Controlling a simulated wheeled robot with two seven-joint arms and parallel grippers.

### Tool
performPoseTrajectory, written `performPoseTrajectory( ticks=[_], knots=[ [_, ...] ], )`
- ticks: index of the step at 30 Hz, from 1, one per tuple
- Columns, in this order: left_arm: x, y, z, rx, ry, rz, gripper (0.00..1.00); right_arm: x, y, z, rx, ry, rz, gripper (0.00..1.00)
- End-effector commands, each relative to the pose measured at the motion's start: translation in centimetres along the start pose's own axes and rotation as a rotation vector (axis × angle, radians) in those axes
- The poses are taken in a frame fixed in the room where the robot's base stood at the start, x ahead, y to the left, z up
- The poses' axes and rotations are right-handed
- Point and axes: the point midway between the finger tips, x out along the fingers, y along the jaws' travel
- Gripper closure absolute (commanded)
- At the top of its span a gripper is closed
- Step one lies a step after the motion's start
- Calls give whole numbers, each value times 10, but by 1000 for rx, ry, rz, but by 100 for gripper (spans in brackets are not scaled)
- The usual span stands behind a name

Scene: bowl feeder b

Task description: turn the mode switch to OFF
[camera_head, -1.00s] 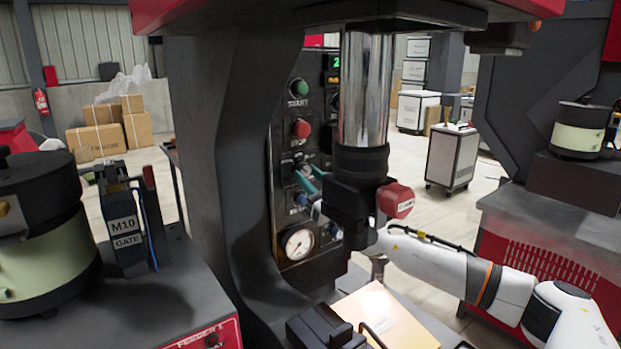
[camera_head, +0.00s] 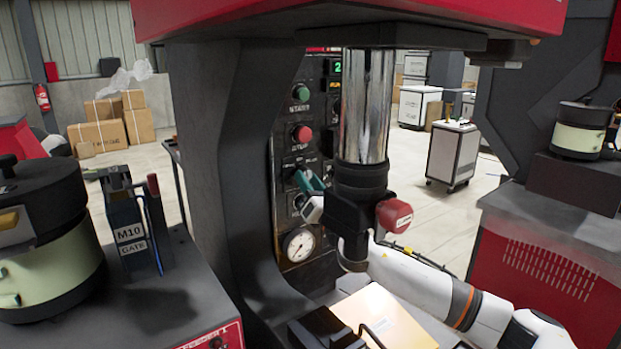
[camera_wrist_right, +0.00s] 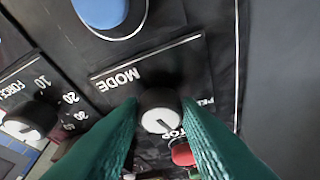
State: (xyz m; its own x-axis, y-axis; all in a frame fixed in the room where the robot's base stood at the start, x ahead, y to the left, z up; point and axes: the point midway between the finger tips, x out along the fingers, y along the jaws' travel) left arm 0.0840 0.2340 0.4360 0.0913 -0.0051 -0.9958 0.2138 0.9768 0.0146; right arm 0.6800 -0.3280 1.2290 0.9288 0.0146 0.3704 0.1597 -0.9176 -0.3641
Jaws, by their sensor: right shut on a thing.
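The mode switch (camera_wrist_right: 160,112) is a black knob with a white face and a dark pointer line, beside the label MODE in the right wrist view. The green fingers of my right gripper (camera_wrist_right: 158,125) are closed on its two sides. In the head view my right gripper (camera_head: 308,182) is at the press's control panel (camera_head: 290,215), behind the chrome column, and hides the switch. Whether the pointer is at OFF cannot be told, as the fingers cover part of the lettering. My left gripper is not in view.
Close by are a blue button (camera_wrist_right: 103,8), a red button (camera_wrist_right: 182,153) and a FORCE dial (camera_wrist_right: 30,120). A green button (camera_head: 301,92), a red button (camera_head: 302,133) and a gauge (camera_head: 298,245) are on the panel. The chrome column (camera_head: 366,105) and a red knob (camera_head: 394,215) stand before my arm.

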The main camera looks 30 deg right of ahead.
Motion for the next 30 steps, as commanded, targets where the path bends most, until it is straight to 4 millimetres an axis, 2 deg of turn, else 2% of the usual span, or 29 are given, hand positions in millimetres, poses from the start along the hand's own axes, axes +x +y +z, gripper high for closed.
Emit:
performPoseTrajectory(
  ticks=[12,30],
  knots=[
    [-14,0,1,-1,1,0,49,0,-3,-1,202,8,85,93],
    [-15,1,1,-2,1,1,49,0,-3,-1,236,11,100,93]
  ],
)
